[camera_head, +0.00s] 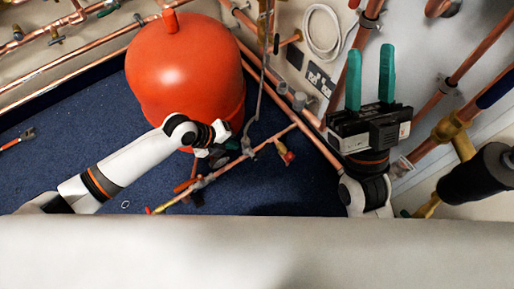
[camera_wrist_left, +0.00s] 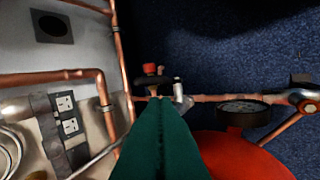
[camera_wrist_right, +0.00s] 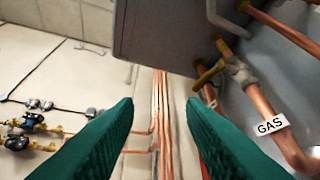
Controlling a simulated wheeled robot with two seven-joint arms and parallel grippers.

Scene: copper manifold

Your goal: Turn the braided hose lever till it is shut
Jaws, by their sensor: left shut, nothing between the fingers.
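A thin grey braided hose (camera_head: 262,85) hangs down to the copper pipe beside the red vessel in the head view. At the pipe are a silver fitting (camera_head: 247,146) and a red-and-brass valve part (camera_head: 284,152). My left gripper (camera_head: 222,154) is near this pipe, in front of the vessel. In the left wrist view its green fingers (camera_wrist_left: 163,112) are shut together and empty. Beyond their tips are a red-capped part (camera_wrist_left: 150,70) and a silver fitting (camera_wrist_left: 178,90); contact is unclear. I cannot clearly make out the hose lever. My right gripper (camera_head: 370,76) is open and empty, raised at the right.
The red vessel (camera_head: 180,65) stands beside my left arm. A gauge (camera_wrist_left: 243,108) is right of my left fingers. Copper pipes (camera_head: 310,145) run along the wall at the right. A grey box (camera_wrist_right: 170,35) and gas pipe (camera_wrist_right: 262,105) are ahead of my right gripper. Blue carpet (camera_head: 60,140) is mostly clear.

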